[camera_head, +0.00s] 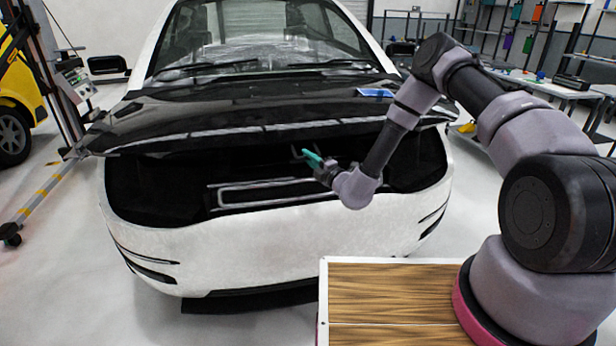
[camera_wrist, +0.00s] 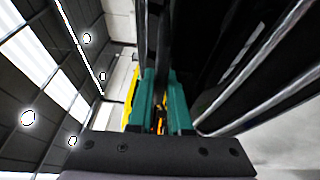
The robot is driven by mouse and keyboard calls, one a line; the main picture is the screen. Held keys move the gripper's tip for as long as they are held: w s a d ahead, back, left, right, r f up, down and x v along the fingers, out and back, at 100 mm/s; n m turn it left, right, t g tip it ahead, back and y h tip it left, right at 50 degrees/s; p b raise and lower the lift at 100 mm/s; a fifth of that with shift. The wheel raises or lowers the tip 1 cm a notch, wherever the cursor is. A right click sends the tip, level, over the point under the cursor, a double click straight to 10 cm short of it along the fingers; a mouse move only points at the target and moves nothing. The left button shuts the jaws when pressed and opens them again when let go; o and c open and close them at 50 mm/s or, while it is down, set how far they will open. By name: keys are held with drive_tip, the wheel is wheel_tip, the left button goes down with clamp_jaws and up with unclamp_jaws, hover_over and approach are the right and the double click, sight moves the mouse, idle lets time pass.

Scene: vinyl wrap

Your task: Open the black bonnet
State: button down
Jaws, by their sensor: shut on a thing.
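The black bonnet (camera_head: 240,108) lies across the front of the white car (camera_head: 270,240). Its front edge stands slightly raised, with a dark gap below it. My gripper (camera_head: 302,154) is at the middle of that front edge, reaching in from the right. In the wrist view, the teal fingers of my gripper (camera_wrist: 164,80) are on both sides of a thin dark edge, which I take to be the bonnet's rim (camera_wrist: 160,40). They are shut on it. The exact contact is small and partly hidden in the head view.
A blue flat item (camera_head: 374,92) lies on the bonnet's right side. A wooden-topped surface (camera_head: 390,300) is at the front right. A lift post (camera_head: 45,65) and a yellow vehicle (camera_head: 14,95) stand left. A workbench (camera_head: 545,85) is behind right.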

wheel_tip(320, 180, up, 22)
drive_tip(key=w, duration=0.2)
drive_tip(key=shift+w+a+r, duration=0.15)
drive_tip(key=shift+w+a, duration=0.05)
drive_tip(key=shift+w, duration=0.05)
drive_tip(key=c, duration=0.8)
unclamp_jaws()
drive_tip(key=shift+c, duration=0.2)
drive_tip(key=shift+s, duration=0.1)
